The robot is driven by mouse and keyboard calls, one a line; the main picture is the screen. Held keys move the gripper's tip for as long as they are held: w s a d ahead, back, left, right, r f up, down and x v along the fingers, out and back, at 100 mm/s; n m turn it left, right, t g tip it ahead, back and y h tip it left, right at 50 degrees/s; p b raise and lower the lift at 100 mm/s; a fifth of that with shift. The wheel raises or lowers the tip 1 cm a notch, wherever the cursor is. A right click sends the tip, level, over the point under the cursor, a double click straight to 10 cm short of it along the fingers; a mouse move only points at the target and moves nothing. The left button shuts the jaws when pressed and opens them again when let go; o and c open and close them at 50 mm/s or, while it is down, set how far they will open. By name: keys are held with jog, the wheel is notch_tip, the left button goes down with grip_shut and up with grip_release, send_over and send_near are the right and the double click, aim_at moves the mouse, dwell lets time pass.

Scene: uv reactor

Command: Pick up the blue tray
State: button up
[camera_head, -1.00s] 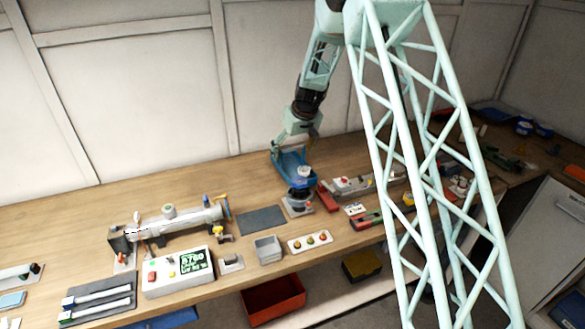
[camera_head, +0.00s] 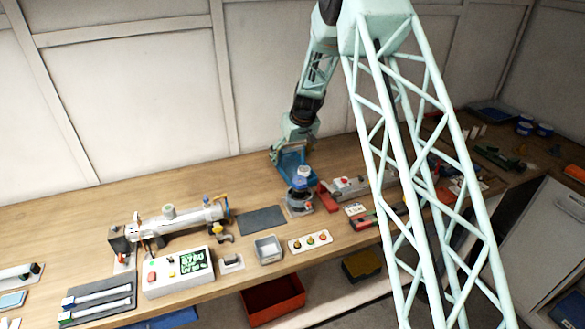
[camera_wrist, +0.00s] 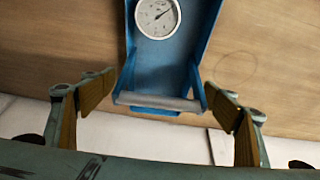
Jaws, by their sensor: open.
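The blue tray (camera_head: 293,166) stands at the back of the bench, partly hidden by my gripper (camera_head: 284,150) in the head view. In the wrist view the blue tray (camera_wrist: 160,68) has raised side walls and a grey bar across its near end. A round white dial gauge (camera_wrist: 158,17) sits at its far part, cut by the picture edge. My gripper (camera_wrist: 158,92) is open, with one finger on each side of the tray's barred end. Small gaps show between the fingers and the tray walls; nothing is held.
A device with a blue-and-white top (camera_head: 301,192) stands close in front of the tray. A red piece (camera_head: 327,196) and a grey unit (camera_head: 350,188) lie to the right. A dark mat (camera_head: 262,219) lies to the left. The bench behind the mat is clear.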

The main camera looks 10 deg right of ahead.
aim_at(288, 166)
jog(key=shift+x, duration=1.9)
jog(key=c, duration=1.1)
